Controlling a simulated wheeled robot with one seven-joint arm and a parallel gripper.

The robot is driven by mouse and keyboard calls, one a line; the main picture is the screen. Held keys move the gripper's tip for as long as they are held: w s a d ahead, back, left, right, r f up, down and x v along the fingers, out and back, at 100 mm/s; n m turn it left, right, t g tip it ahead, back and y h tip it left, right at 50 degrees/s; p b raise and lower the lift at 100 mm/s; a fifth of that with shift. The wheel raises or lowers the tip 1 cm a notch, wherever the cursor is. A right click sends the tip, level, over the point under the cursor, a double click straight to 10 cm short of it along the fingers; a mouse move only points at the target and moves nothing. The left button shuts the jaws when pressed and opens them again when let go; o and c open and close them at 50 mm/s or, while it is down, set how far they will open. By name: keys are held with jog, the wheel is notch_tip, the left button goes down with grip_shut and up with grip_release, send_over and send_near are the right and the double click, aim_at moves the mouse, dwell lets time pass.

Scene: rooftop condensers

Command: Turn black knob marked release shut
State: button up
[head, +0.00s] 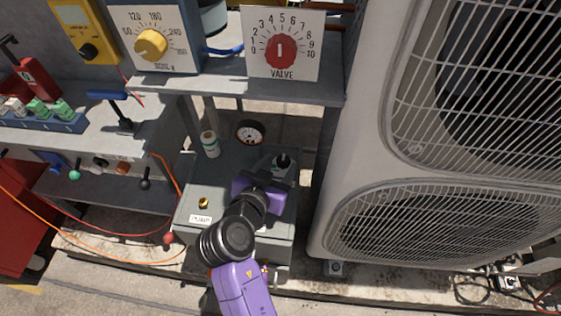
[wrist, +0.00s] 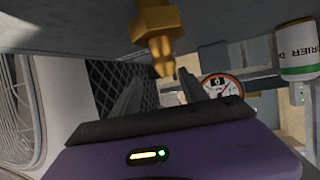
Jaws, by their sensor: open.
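A black knob (head: 284,160) stands on top of the grey box in the head view, right of centre, just beyond my gripper. I cannot read a release marking on it. My gripper (head: 279,174) is low over the right part of the box, with its purple body hiding the surface beneath. In the wrist view my gripper (wrist: 158,86) shows two grey fingers apart, and I see nothing clearly held between them. I cannot tell whether they touch the knob. A brass fitting (wrist: 158,35) is close in front of the wrist camera.
The grey box (head: 185,211) carries a white can (head: 210,144), a gauge (head: 250,132) and a small brass knob (head: 203,202). A shelf with a red valve dial (head: 281,51) overhangs behind. A large condenser (head: 365,130) closes the right side. Cables (head: 110,258) hang left.

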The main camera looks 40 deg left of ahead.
jog(key=shift+v, duration=3.05)
